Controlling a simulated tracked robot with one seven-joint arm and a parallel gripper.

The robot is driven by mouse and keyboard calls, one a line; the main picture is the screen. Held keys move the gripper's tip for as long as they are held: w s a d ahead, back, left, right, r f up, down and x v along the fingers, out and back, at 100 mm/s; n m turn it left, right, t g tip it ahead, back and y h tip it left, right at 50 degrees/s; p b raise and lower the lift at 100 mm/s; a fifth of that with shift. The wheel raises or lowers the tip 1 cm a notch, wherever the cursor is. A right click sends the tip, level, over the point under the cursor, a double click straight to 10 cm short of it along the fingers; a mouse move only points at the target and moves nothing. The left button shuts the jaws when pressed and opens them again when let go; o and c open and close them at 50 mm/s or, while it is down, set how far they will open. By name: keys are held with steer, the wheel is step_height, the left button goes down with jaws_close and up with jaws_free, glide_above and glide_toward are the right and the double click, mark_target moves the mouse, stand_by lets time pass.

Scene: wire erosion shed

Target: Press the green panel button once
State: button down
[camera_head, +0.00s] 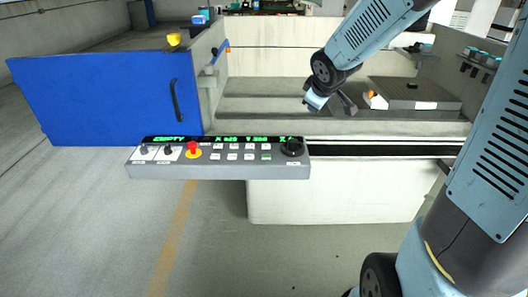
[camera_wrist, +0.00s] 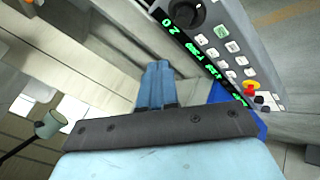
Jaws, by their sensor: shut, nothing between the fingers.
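The grey control panel (camera_head: 220,171) hangs in front of the machine, with a green-lit display along its back edge. It also shows rotated at the upper right of the wrist view (camera_wrist: 245,25). A small greenish button (camera_head: 266,157) sits in the front row of pale keys, near the black knob. It appears faintly green in the wrist view (camera_wrist: 222,31). My gripper (camera_head: 314,101) is above and slightly right of the panel's knob end, apart from it. Its pale blue fingers are together and empty in the wrist view (camera_wrist: 158,68).
A red stop button on yellow (camera_head: 193,150) and a black knob (camera_head: 292,147) flank the keys. A blue door (camera_head: 100,98) stands open at left. Behind is the machine's tank, with a dark block (camera_head: 415,92) at right. Space directly above the panel is clear.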

steer(key=w+a+f+n+y, duration=0.2)
steer(key=w+a+f+n, duration=0.1)
steer(key=w+a+f, duration=0.25)
steer(key=n+y, duration=0.4)
glide_above(268, 157)
step_height(268, 157, down, 6)
steer(key=shift+a+g, duration=0.1)
steer(key=shift+g, duration=0.3)
steer(key=shift+s+f, duration=0.1)
steer(key=shift+f, duration=4.35)
steer(key=shift+f, duration=0.7)
steer(key=shift+r, duration=0.85)
